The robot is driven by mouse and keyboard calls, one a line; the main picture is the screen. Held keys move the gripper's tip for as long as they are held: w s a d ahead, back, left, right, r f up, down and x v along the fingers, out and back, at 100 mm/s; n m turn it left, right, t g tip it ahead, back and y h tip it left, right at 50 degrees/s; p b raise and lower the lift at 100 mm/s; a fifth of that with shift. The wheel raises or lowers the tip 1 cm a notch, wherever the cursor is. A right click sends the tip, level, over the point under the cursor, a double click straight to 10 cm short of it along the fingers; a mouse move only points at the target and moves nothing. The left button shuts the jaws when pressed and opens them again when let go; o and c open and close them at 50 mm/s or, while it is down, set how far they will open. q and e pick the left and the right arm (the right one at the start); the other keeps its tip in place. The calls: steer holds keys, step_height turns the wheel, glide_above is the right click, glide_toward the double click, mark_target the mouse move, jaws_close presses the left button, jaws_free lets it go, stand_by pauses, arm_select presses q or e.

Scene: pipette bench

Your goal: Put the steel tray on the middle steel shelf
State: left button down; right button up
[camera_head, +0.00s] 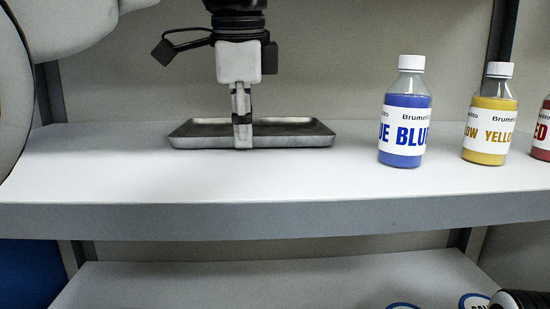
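The steel tray (190,142) is a shallow grey rectangle with a raised rim. It appears to lie level on the white shelf (300,180), left of centre. My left gripper (242,135) points straight down at the middle of the tray's front side. A finger stands in front of the front wall and hides a short stretch of it. The gripper is seen edge-on, so the far finger is hidden and I cannot tell whether it is closed on the wall. My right gripper's fingers are not in view.
A blue bottle (405,115), a yellow bottle (490,115) and a cut-off red bottle (544,130) stand right of the tray. White shelf surface is free between tray and blue bottle. A lower shelf (280,285) shows below, with blue-ringed labels at its front right.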

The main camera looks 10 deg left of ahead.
arm_select(q)
steer(key=shift+s+d+f, duration=0.1)
steer(key=shift+d+f, duration=0.05)
steer(key=shift+f, duration=0.05)
steer(key=shift+d+r, duration=0.3)
steer(key=shift+d, duration=0.25)
steer(key=shift+s+a+f, duration=0.1)
steer(key=shift+s+a, duration=0.1)
steer(key=shift+s, duration=0.05)
steer(key=c, duration=1.3)
jaws_free()
steer(key=shift+s+a, duration=0.15)
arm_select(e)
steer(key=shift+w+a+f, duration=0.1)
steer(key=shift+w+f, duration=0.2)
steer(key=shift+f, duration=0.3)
arm_select(q)
steer(key=p+v, duration=0.4)
steer(key=v, duration=0.3)
steer(key=shift+r, duration=0.35)
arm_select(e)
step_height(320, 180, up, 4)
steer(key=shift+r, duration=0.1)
